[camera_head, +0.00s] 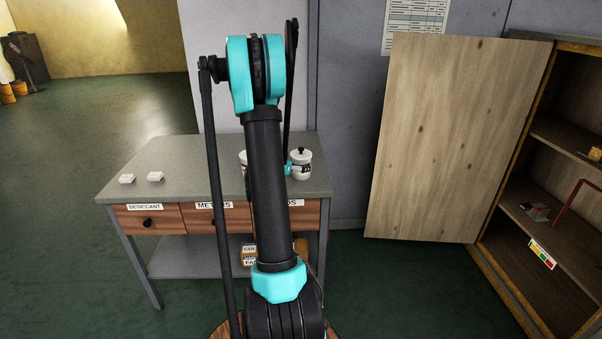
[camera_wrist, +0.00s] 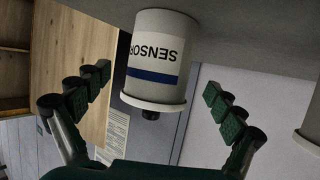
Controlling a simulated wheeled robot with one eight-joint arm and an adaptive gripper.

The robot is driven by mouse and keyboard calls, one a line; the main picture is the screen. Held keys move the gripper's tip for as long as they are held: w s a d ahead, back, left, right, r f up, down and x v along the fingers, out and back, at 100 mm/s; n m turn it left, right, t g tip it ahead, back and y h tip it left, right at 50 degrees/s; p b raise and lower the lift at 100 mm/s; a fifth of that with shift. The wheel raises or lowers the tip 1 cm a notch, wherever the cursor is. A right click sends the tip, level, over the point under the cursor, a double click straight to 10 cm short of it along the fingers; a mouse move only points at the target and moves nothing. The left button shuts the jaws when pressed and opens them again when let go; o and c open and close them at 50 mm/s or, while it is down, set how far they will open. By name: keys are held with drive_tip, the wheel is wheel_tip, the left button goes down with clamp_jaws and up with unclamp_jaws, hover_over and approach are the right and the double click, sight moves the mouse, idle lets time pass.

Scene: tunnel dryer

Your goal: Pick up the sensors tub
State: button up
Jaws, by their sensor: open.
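The sensors tub (camera_wrist: 160,60) is a white cylinder with a blue band, a "SENSOR…" label and a black-knobbed lid. It appears upside down in the wrist view. My gripper (camera_wrist: 158,85) is open, with one dark green finger on each side of the tub and visible gaps between them in the picture. In the head view, the tub (camera_head: 301,168) stands upright near the right end of the grey table (camera_head: 180,165). There my arm hides most of my gripper.
A second white container (camera_head: 242,157) is mostly hidden behind my arm; part of one shows in the wrist view (camera_wrist: 310,146). Two small white items (camera_head: 127,178) lie on the table's left. A wooden cabinet door (camera_head: 445,140) stands open at right. Floor is clear at left.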

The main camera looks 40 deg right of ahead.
drive_tip(key=x, duration=0.4)
drive_tip(key=shift+w+d, duration=0.15)
drive_tip(key=shift+d, duration=0.2)
drive_tip(key=shift+c, duration=0.3)
drive_tip(key=c, duration=1.6)
drive_tip(key=shift+r, duration=0.2)
drive_tip(key=shift+c, duration=0.2)
